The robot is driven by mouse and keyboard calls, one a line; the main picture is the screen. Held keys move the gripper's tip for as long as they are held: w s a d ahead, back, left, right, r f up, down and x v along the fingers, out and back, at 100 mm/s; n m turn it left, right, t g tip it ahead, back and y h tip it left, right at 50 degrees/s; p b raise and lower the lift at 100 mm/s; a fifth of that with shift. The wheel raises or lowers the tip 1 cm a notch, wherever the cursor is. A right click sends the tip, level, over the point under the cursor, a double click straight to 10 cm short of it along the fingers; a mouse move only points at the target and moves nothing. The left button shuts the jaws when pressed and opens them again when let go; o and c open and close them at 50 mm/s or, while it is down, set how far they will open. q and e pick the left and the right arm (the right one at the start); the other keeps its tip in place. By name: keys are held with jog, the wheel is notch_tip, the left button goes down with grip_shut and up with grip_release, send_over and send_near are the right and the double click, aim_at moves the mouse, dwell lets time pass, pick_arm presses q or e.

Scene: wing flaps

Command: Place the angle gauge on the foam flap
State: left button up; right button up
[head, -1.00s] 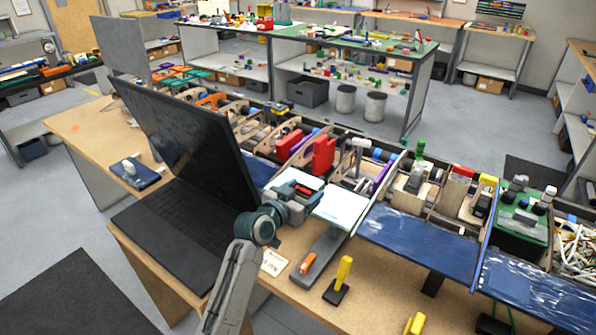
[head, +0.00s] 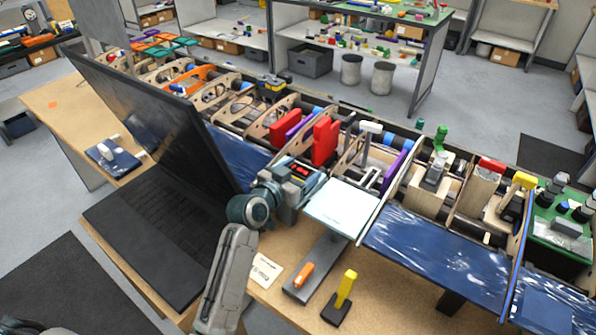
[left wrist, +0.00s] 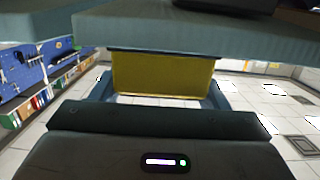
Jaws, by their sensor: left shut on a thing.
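The foam flap (head: 343,207) is a pale, flat panel at the centre of the head view, set in the wing's near edge. My left gripper (head: 303,184) is at its left side, shut on the angle gauge (head: 299,169), a small dark box with a red display. My fingers partly hide the gauge. I cannot tell whether the gauge touches the flap.
An open black laptop (head: 150,230) stands left of my left arm. Blue film-covered flaps (head: 435,250) lie to the right. Upright red blocks (head: 325,140) stand behind in the wing ribs. An orange-handled tool (head: 303,276) and a yellow-handled tool (head: 346,290) are in front on the bench.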

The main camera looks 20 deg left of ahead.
pick_arm(q)
jog(key=shift+w+f, duration=0.3)
jog(key=shift+w, duration=0.2)
jog(key=o, duration=0.9)
jog(key=shift+s+a+r, duration=0.1)
jog(key=shift+s, duration=0.05)
jog(key=shift+o, duration=0.7)
jog(key=shift+s+r, duration=0.1)
jog(key=shift+s, duration=0.1)
jog(key=b+v, duration=0.2)
jog(key=v, duration=1)
pick_arm(e)
jog(key=shift+w+d+f, duration=0.1)
jog(key=shift+w+f, duration=0.35)
jog(key=shift+f, duration=0.15)
jog(key=shift+w+f, duration=0.4)
jog(key=shift+f, duration=0.2)
pick_arm(q)
jog(key=shift+w, duration=0.1)
pick_arm(e)
jog(key=shift+d, duration=0.15)
